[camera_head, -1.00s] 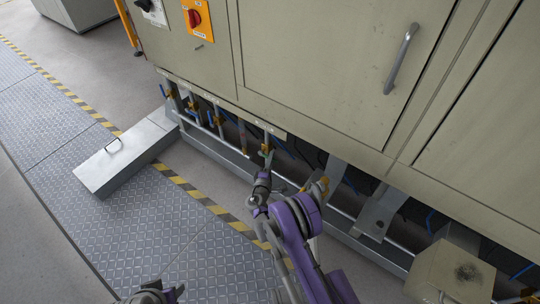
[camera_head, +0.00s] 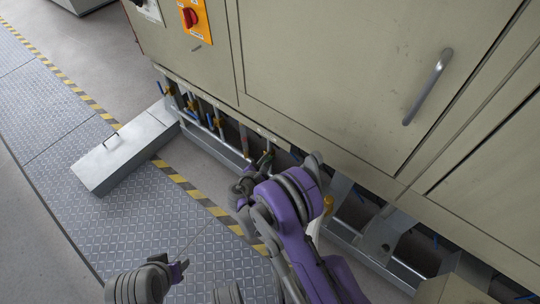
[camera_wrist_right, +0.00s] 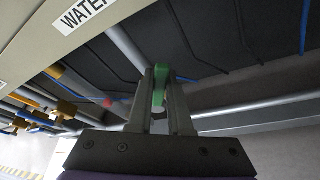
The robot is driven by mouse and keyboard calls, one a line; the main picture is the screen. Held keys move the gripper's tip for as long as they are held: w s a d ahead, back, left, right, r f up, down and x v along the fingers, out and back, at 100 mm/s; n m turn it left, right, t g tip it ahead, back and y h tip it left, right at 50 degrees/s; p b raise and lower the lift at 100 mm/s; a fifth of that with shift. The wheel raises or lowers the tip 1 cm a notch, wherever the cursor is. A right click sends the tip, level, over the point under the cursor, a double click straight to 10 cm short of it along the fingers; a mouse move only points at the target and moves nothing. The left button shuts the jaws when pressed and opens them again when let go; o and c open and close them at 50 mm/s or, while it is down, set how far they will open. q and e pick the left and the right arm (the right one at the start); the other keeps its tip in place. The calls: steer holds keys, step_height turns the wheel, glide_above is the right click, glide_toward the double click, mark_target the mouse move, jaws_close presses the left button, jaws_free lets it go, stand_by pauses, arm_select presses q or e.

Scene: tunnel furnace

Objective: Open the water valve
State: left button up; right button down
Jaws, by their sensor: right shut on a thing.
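In the right wrist view, a green valve handle (camera_wrist_right: 159,84) stands between the two grey fingers of my right gripper (camera_wrist_right: 160,92), which are shut on it. A "WATER" label (camera_wrist_right: 84,12) is on the panel edge above left of it. In the head view my right gripper (camera_head: 267,158) is at the pipes under the cabinet's lower edge, and my own arm partly covers it. The valve body is mostly hidden. My left gripper (camera_head: 179,271) is low in the head view, over the floor plates and away from the pipes; its fingers are too small to read.
Several pipes with yellow fittings and blue handles (camera_head: 192,104) run left of my right gripper. The beige cabinet (camera_head: 330,80) overhangs them, with a door handle (camera_head: 428,87). A grey metal cover (camera_head: 125,155) lies on the floor plates. A metal bracket (camera_head: 385,235) stands at right.

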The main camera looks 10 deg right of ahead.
mark_target(268, 149)
steer(key=shift+w+a+r+n+g, duration=0.2)
steer(key=shift+w+a+n+g, duration=0.15)
steer(key=shift+n, duration=0.35)
arm_select(q)
steer(key=shift+w+f+b, duration=0.45)
steer(key=shift+w+b, duration=0.05)
steer(key=shift+b, duration=0.05)
arm_select(e)
steer(key=shift+w+a+r+n+g+h, duration=0.1)
steer(key=shift+w+a+n+g+h, duration=0.3)
steer(key=shift+n, duration=0.35)
steer(key=shift+w+a+r+n+g+h, duration=0.15)
steer(key=shift+w+n+g+h, duration=0.3)
steer(key=shift+n, duration=0.3)
steer(key=c, duration=0.8)
jaws_free()
steer(key=shift+c, duration=0.2)
arm_select(q)
steer(key=shift+w+p+v, duration=0.2)
steer(key=shift+p+v, duration=0.8)
steer(key=shift+p, duration=0.1)
arm_select(e)
steer(key=v, duration=1.1)
steer(key=shift+w, duration=0.1)
